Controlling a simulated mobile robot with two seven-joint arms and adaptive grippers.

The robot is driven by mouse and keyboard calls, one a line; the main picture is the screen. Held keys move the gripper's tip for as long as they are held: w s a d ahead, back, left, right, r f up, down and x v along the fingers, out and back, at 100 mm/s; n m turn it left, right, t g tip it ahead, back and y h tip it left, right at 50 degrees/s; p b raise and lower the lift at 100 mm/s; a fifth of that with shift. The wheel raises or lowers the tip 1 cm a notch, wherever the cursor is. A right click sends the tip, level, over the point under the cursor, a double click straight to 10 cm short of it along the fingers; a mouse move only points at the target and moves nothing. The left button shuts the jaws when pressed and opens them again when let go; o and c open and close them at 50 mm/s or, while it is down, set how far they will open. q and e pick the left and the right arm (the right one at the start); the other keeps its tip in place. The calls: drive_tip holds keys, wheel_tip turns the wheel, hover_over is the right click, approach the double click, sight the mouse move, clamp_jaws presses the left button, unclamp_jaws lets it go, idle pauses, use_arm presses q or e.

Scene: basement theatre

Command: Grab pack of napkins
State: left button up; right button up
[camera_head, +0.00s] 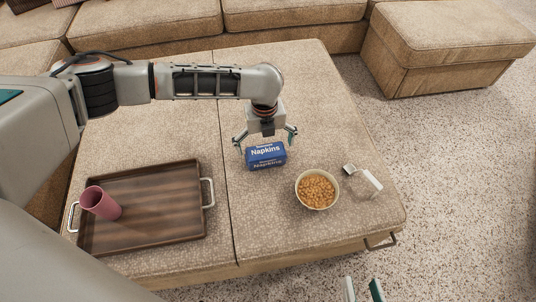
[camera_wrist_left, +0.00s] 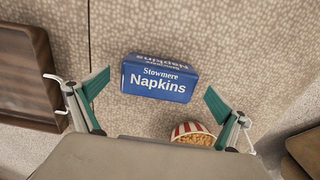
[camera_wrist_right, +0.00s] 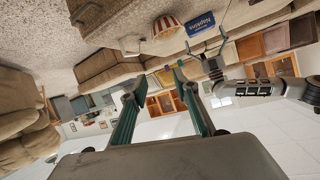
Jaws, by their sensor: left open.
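The blue pack of napkins (camera_head: 266,156) lies on the beige ottoman (camera_head: 180,135). It reads "Stowmere Napkins" in the left wrist view (camera_wrist_left: 160,80). My left gripper (camera_head: 265,140) is open above and just behind the pack in the head view. In the left wrist view its green-padded fingers (camera_wrist_left: 152,93) are spread wide, with the pack beyond and between them, not gripped. The pack also shows in the right wrist view (camera_wrist_right: 200,24). My right gripper (camera_head: 363,290) is at the bottom edge of the head view. Its fingers (camera_wrist_right: 160,85) stand apart and empty in the right wrist view.
A bowl of snacks (camera_head: 317,189) stands close to the right of the pack. A clear glass-like item (camera_head: 362,183) is beside it. A wooden tray (camera_head: 150,225) with a pink cup (camera_head: 100,203) lies at left. The ottoman behind the pack is clear.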

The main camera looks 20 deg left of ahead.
sight(264, 149)
use_arm(q)
drive_tip(key=f, duration=0.3)
drive_tip(key=shift+s, duration=0.3)
drive_tip(key=shift+w+f+b, duration=0.1)
drive_tip(key=shift+f+b, duration=0.1)
drive_tip(key=shift+b, duration=0.15)
drive_tip(key=shift+w+r, duration=0.15)
drive_tip(key=shift+r, duration=0.2)
drive_tip(key=c, duration=1.1)
use_arm(e)
drive_tip(key=shift+s+a+f+m, duration=0.2)
drive_tip(key=shift+a+m, duration=0.1)
drive_tip(key=shift+a, duration=0.1)
drive_tip(key=shift+s+a+f+m, duration=0.15)
drive_tip(key=shift+a+m, duration=0.15)
drive_tip(key=shift+a, duration=0.1)
